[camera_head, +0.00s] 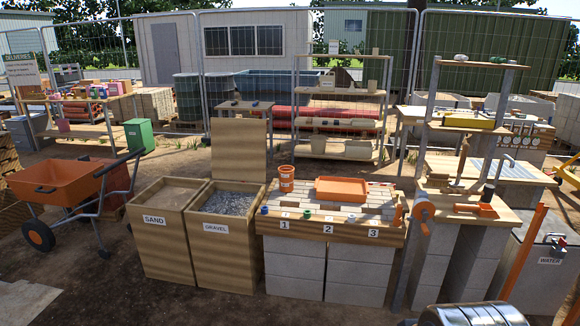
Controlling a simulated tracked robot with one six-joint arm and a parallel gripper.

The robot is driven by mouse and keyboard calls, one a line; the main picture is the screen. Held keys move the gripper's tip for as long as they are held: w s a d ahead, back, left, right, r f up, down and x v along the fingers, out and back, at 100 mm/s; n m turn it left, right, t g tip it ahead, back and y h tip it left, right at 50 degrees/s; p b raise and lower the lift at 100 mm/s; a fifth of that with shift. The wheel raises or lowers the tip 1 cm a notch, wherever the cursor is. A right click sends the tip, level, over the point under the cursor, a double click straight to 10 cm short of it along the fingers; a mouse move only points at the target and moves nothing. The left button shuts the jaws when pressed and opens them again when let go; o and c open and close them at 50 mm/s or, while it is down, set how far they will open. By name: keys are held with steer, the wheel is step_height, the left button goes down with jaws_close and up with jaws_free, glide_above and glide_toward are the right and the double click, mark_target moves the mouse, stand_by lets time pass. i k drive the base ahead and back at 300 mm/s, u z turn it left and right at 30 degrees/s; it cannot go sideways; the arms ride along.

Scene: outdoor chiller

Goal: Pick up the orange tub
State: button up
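A shallow, wide orange tub (355,189) sits on the brick-patterned top of the numbered workbench (333,233), right of its middle. An upright orange pot (287,178), taller and narrower, stands to its left near the back edge, apart from it. My gripper is not in view, so its state and its place relative to the tub are not shown.
Small coloured items line the bench's front edge. Bins of sand (165,194) and gravel (230,203) adjoin it on the left. A stand with orange fittings (487,206) is close on the right. An orange wheelbarrow (70,181) stands far left. Dirt ground lies in front.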

mark_target(285, 173)
steer(key=u, duration=0.25)
steer(key=i, duration=1.5)
steer(key=u, duration=0.5)
steer(key=i, duration=0.8)
steer(key=u, duration=0.4)
steer(key=i, duration=1.05)
steer(key=u, duration=0.15)
